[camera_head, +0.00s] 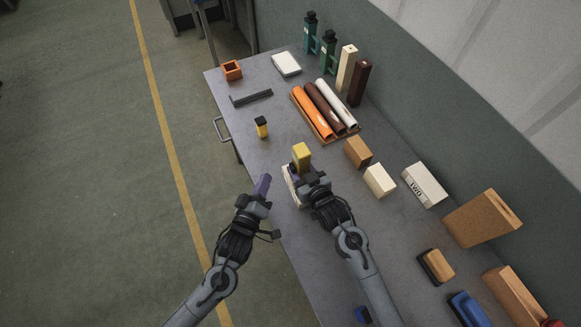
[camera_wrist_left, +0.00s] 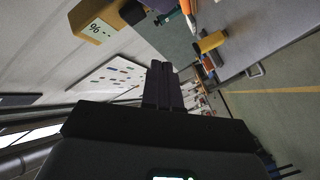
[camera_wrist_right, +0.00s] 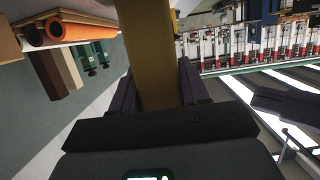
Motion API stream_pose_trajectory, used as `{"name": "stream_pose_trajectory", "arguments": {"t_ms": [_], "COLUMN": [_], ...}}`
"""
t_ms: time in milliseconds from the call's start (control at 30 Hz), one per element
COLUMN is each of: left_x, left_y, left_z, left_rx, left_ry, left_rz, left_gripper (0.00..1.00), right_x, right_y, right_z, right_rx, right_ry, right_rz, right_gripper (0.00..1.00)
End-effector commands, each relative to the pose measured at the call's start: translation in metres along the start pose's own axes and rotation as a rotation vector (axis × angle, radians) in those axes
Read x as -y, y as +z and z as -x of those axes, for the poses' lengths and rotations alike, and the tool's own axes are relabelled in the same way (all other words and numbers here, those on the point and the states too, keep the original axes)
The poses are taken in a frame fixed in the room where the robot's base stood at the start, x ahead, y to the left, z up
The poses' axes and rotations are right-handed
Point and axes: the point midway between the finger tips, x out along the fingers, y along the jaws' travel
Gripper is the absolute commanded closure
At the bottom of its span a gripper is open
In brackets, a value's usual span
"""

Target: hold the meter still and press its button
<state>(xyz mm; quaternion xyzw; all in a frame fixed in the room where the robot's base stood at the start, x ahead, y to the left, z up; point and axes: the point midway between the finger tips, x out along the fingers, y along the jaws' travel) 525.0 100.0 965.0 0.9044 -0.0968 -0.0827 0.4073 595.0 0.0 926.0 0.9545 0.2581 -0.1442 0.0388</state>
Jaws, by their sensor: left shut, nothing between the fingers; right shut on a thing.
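The meter is a yellow block (camera_head: 301,153) held up above the near edge of the bench. My right gripper (camera_head: 303,173) is shut on it. In the right wrist view its yellow body (camera_wrist_right: 152,55) stands between the two fingers. In the left wrist view the meter (camera_wrist_left: 92,32) shows a pale face with a percent sign and small dark marks; I cannot tell which mark is the button. My left gripper (camera_head: 263,184) is shut and empty, to the left of the meter and apart from it. Its closed fingers (camera_wrist_left: 162,85) also show in the left wrist view.
A small yellow-and-black item (camera_head: 262,128) stands on the bench (camera_head: 225,100) beyond the grippers. A tray of orange, brown and white rolls (camera_head: 323,110) lies farther back. Tan (camera_head: 358,152) and cream blocks (camera_head: 379,180) stand right of the meter. The air between the grippers is clear.

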Motion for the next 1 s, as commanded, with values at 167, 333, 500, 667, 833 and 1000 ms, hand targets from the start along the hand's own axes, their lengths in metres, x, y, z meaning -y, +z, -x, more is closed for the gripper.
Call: {"name": "stream_pose_trajectory", "arguments": {"t_ms": [167,333,500,667,833,1000], "left_x": [-0.011,-0.018,-0.021,-0.022,-0.022,-0.022], "left_y": [0.011,0.018,0.021,0.022,0.022,0.022], "left_z": [-0.015,-0.025,-0.029,-0.03,-0.03,-0.03], "left_rx": [-0.001,-0.001,-0.001,0.0,0.0,0.0], "left_ry": [0.0,0.0,0.0,0.0,0.0,0.0], "left_rz": [0.001,0.002,0.0,0.0,-0.001,-0.001], "left_gripper": [1.0,1.0,1.0,1.0,1.0,1.0], "right_x": [0.0,0.0,0.0,0.0,0.0,0.0], "right_y": [0.001,0.001,0.001,0.001,0.001,0.001], "right_z": [0.0,0.0,0.0,0.0,0.0,0.0], "right_rx": [0.002,0.002,0.002,0.002,0.002,0.002], "right_ry": [0.0,0.0,0.0,0.0,0.0,0.0], "right_rz": [0.0,0.0,0.0,0.0,0.0,0.0], "right_gripper": [0.93,0.93,0.93,0.93,0.93,0.93]}}
